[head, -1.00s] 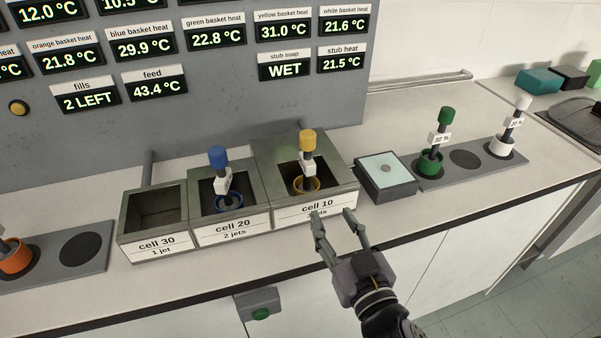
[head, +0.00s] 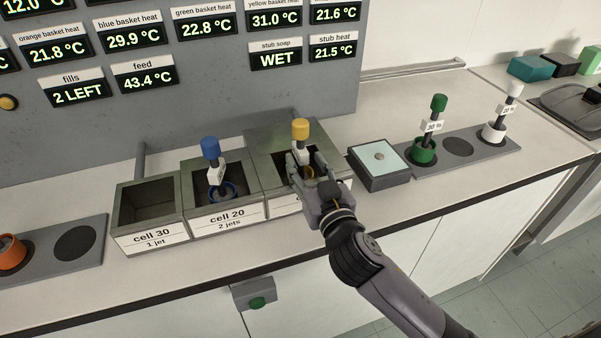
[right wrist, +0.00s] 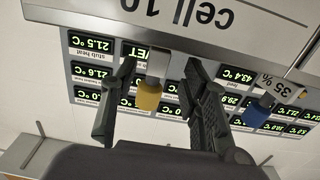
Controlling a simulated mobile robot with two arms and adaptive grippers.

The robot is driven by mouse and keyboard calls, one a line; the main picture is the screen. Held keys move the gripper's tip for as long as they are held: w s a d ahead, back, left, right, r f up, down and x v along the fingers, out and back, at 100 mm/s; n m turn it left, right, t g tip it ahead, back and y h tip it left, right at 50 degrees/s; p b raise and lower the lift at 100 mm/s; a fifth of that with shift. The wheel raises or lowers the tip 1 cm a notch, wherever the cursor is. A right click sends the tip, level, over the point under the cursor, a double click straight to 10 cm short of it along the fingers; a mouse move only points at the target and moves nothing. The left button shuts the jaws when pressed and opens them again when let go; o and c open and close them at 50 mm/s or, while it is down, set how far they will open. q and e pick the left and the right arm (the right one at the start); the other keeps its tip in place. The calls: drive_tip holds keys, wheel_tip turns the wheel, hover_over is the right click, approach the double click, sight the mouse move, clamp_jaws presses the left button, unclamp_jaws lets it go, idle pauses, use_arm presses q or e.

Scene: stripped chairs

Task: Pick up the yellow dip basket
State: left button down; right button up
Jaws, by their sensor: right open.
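The yellow dip basket, with its yellow knob (head: 300,129) on top of an upright handle, stands in the cell 10 tank (head: 262,157). My right gripper (head: 304,166) is open at the front of that tank, its fingers reaching over the rim on either side of the handle, below the knob. In the right wrist view, which is upside down, the yellow knob (right wrist: 148,96) shows between the two open fingers (right wrist: 160,70). The basket's lower ring is mostly hidden behind my gripper. My left gripper is not in view.
A blue basket (head: 210,148) stands in the cell 20 tank just left; cell 30 (head: 149,205) is empty. A grey box with a pale top (head: 379,158) is close on the right. Green (head: 438,103) and white (head: 514,90) baskets stand on a holder beyond. A display panel (head: 230,80) rises behind.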

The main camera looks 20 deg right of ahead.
sight(305, 158)
drive_tip(key=w+p, duration=0.1)
drive_tip(key=w, duration=0.3)
drive_tip(key=shift+w+d+p, duration=0.15)
drive_tip(key=shift+w+p, duration=0.2)
drive_tip(key=shift+p, duration=0.05)
drive_tip(key=shift+w+f, duration=0.1)
drive_tip(key=shift+w, duration=0.25)
drive_tip(key=shift+s, duration=0.1)
drive_tip(key=shift+c, duration=0.7)
clamp_jaws()
